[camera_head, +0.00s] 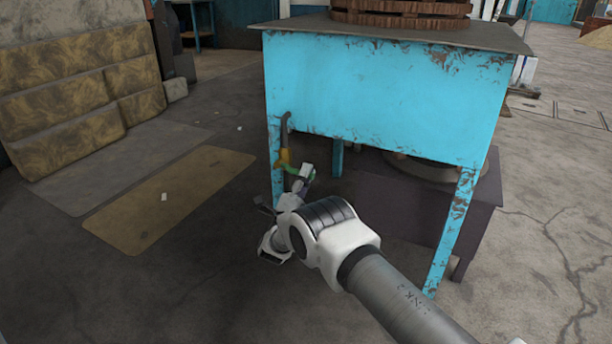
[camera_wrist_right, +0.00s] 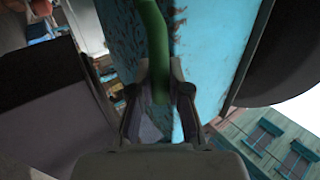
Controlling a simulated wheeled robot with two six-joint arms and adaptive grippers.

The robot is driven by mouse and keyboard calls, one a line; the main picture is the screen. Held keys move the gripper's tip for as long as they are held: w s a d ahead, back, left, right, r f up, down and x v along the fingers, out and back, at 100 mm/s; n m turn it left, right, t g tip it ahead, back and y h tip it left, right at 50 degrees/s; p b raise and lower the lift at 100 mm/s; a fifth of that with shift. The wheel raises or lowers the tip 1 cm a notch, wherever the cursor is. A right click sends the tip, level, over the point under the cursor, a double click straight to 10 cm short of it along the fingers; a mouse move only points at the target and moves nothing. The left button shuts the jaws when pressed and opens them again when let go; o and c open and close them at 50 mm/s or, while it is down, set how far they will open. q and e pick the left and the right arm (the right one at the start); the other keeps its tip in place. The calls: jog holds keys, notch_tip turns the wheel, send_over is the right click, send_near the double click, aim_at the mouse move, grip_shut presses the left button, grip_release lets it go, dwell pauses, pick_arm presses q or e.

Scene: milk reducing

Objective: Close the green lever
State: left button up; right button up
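The green lever (camera_head: 291,169) sits low at the left front leg of the blue metal table. In the right wrist view the green lever (camera_wrist_right: 153,28) comes down from the top and passes between my right gripper's fingers. My right gripper (camera_head: 301,178) is at the lever in the head view, partly covering it. In the wrist view the dark fingertips of the gripper (camera_wrist_right: 160,78) sit close on both sides of the lever and appear shut on it. My left gripper is in neither view.
The blue table (camera_head: 390,95) stands just behind my right arm. An orange-yellow fitting (camera_head: 284,158) with a dark upright pipe (camera_head: 284,128) is beside the lever. A dark box (camera_head: 405,205) stands underneath. The floor to the left is open around a flat tan mat (camera_head: 165,200).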

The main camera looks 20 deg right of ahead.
jog(key=o, duration=0.4)
jog(key=v, duration=1.2)
